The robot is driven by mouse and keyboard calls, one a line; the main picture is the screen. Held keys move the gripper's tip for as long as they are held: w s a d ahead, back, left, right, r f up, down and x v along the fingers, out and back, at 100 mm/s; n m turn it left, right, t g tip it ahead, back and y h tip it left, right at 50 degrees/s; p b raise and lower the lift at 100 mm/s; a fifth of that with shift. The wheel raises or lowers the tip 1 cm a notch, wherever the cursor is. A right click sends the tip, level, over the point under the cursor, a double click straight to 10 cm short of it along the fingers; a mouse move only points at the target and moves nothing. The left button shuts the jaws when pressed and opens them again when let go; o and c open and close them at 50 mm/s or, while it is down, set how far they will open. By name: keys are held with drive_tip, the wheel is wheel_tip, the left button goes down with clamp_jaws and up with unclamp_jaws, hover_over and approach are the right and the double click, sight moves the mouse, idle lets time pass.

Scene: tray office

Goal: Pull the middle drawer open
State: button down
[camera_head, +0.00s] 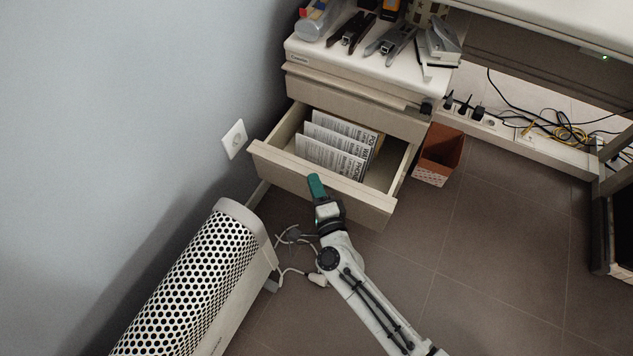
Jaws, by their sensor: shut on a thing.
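The drawer unit (352,92) stands against the wall at the upper middle, with a pale front and a shut drawer under its white top. Below that, the middle drawer (278,166) is pulled well out. Several white printed folders or papers stand inside it. My gripper (314,183), with green fingers, is at the middle of this drawer's front and shut on it. The fingers cover part of the front edge, so the exact hold is hidden. Anything lower on the unit is hidden behind the open drawer.
A perforated white heater (200,285) stands at the lower left, with a cable on the floor near my arm. A reddish bin (438,157) is right of the drawer. The floor at the right is clear.

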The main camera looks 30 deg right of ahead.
drive_tip(key=s+a+p, duration=0.2)
drive_tip(key=s+a, duration=0.6)
drive_tip(key=a, duration=0.3)
drive_tip(key=shift+s+a+p, duration=0.3)
drive_tip(key=shift+a, duration=0.1)
drive_tip(key=shift+f, duration=0.1)
drive_tip(key=c, duration=1.2)
unclamp_jaws()
drive_tip(key=shift+d, duration=0.1)
drive_tip(key=shift+c, duration=0.2)
drive_tip(key=s+a+p, duration=0.1)
drive_tip(key=s+p, duration=0.1)
drive_tip(key=s, duration=0.8)
drive_tip(key=shift+s+a, duration=0.3)
drive_tip(key=shift+a, duration=0.05)
